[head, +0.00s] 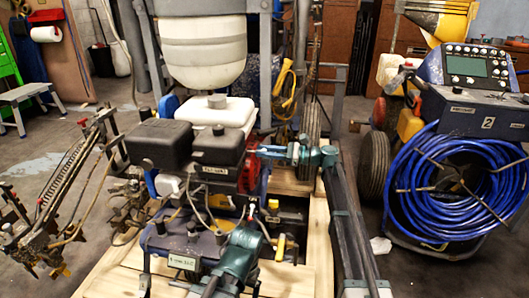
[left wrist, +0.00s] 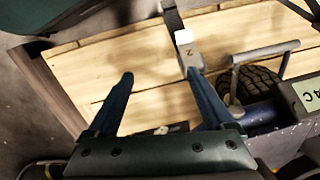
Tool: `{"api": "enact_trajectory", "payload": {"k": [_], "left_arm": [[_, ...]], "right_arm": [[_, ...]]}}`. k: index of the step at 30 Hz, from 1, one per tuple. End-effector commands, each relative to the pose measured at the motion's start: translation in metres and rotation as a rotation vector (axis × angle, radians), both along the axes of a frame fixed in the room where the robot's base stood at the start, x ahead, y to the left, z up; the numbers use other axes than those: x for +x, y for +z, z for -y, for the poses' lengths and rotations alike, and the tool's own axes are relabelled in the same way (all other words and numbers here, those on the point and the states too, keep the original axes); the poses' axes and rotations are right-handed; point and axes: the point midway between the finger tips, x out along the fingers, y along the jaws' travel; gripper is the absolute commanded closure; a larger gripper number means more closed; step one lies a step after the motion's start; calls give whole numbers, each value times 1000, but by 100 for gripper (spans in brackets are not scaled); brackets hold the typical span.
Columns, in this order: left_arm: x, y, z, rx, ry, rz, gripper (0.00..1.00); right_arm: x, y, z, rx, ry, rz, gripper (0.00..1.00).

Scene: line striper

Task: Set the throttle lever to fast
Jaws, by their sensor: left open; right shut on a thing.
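The engine (head: 177,146) of the line striper has black covers, a labelled front and a red part (head: 250,172) on its right side. My left gripper (head: 250,220) is low in front of the engine. In the left wrist view its fingers (left wrist: 158,78) are apart, with planks beyond and no object clearly held.
The striper stands on a wooden pallet (head: 300,275). A grey marked tab (left wrist: 190,58) shows near one left finger, with a wheel (left wrist: 262,85) beside it. A blue hose reel (head: 440,185) stands right. A spring-loaded spray-arm assembly (head: 62,180) is at left.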

Motion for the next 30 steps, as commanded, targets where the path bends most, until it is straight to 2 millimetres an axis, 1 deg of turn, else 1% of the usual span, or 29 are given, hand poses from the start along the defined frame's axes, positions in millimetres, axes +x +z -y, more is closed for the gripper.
{"api": "enact_trajectory", "payload": {"k": [11, 17, 23, 30], "left_arm": [[0, 0, 0, 0, 0, 0, 14], [0, 0, 0, 0, 0, 0, 14], [0, 0, 0, 0, 0, 0, 14], [0, 0, 0, 0, 0, 0, 14]], "right_arm": [[0, 0, 1, 0, 0, 0, 100], [-4, 0, 0, 0, -20, 0, 100], [-14, 0, 0, 0, -115, 0, 100], [-30, 0, -4, 0, -314, 0, 100]]}}
